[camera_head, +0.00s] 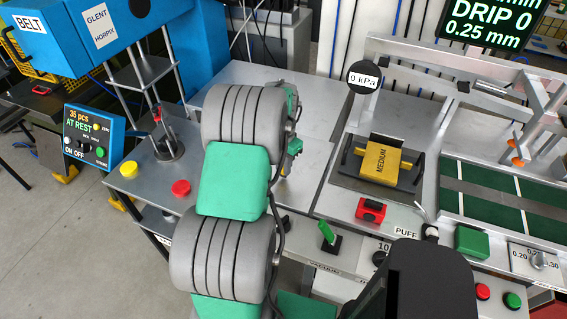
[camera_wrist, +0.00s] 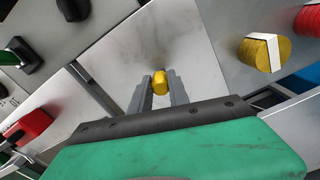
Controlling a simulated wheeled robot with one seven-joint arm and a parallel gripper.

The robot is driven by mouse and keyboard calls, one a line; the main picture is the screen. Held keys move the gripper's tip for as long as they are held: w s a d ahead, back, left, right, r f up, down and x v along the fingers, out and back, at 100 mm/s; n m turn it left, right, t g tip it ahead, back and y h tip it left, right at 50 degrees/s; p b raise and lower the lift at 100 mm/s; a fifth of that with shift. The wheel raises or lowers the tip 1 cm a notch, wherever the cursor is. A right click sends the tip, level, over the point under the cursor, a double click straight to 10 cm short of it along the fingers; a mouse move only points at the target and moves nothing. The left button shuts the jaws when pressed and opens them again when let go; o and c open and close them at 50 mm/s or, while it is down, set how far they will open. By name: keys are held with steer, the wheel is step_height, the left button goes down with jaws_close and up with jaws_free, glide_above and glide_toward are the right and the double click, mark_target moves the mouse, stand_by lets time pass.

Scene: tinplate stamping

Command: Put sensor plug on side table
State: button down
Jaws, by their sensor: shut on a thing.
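My gripper (camera_wrist: 160,88) shows in the wrist view with its two grey fingers shut on a small yellow piece, which I take to be the sensor plug (camera_wrist: 160,78). The plug sits between the fingertips, and the fingers hide part of it. Below it is a bare grey metal top (camera_wrist: 195,45), which may be the side table. I cannot tell whether the plug touches this top. In the head view a bare grey top (camera_head: 318,95) lies behind my arm.
In the head view, a yellow button (camera_head: 129,169) and a red button (camera_head: 180,187) stand at left. At right are a yellow MEDIUM block (camera_head: 381,161), a red part (camera_head: 370,210) and a green lever (camera_head: 326,233). In the wrist view a yellow round piece (camera_wrist: 262,52) stands at right.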

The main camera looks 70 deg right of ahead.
steer(key=shift+f, duration=0.35)
steer(key=shift+f, duration=0.1)
steer(key=c, duration=1.3)
jaws_free()
steer(key=shift+o, duration=0.2)
steer(key=shift+d, duration=0.1)
